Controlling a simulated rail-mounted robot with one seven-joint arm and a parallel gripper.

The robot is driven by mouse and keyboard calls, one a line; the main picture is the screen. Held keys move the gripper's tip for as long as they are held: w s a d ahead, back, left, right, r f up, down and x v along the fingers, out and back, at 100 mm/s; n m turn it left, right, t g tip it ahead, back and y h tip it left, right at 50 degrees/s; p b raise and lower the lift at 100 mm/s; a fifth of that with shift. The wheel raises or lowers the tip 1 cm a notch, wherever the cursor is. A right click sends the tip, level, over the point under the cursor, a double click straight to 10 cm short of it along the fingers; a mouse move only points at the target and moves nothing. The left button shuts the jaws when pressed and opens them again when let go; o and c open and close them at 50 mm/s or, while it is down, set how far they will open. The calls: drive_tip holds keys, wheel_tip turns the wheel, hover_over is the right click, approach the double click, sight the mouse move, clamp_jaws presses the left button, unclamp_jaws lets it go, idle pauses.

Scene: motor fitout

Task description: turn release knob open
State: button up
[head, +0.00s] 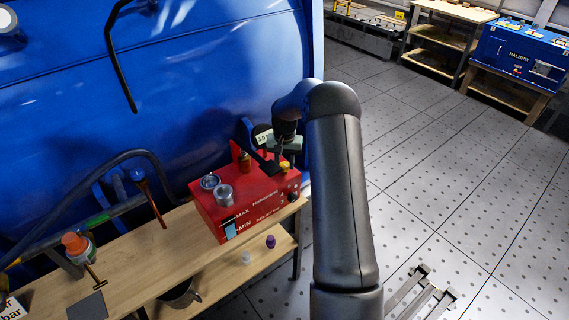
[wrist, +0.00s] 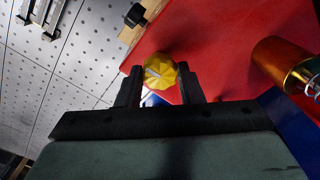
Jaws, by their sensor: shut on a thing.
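The release knob is a yellow faceted knob (wrist: 160,71) with a pale line on its face, in the wrist view. It sits on the red unit (wrist: 205,40). My gripper's two dark fingers (wrist: 158,82) stand on either side of it, shut on it. In the head view the yellow knob (head: 284,167) shows at the right end of the red unit's top (head: 240,212), below my wrist. My gripper (head: 279,155) is small there and partly hidden by my arm. I cannot tell the knob's exact turn angle.
A brass-coloured cylinder (wrist: 284,66) with a spring stands beside the knob. A silver cap (head: 224,194) and a round gauge (head: 209,182) are on the unit's left. The unit rests on a wooden bench (head: 150,245) before a large blue body (head: 200,85). The floor at right is mostly clear.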

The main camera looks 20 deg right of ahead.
drive_tip(key=n+b, duration=0.2)
drive_tip(key=n, duration=0.1)
drive_tip(key=shift+f, duration=0.1)
drive_tip(key=n+b, duration=0.1)
drive_tip(key=n, duration=0.3)
drive_tip(key=n+b, duration=0.1)
drive_tip(key=n, duration=0.5)
drive_tip(key=shift+b, duration=0.35)
drive_tip(key=n, duration=0.4)
drive_tip(key=shift+n, duration=0.4)
drive_tip(key=n, duration=0.4)
drive_tip(key=shift+w+r+n, duration=0.1)
drive_tip(key=shift+r+n, duration=0.1)
drive_tip(key=shift+n, duration=0.1)
drive_tip(key=o, duration=1)
drive_tip(key=shift+c, duration=0.2)
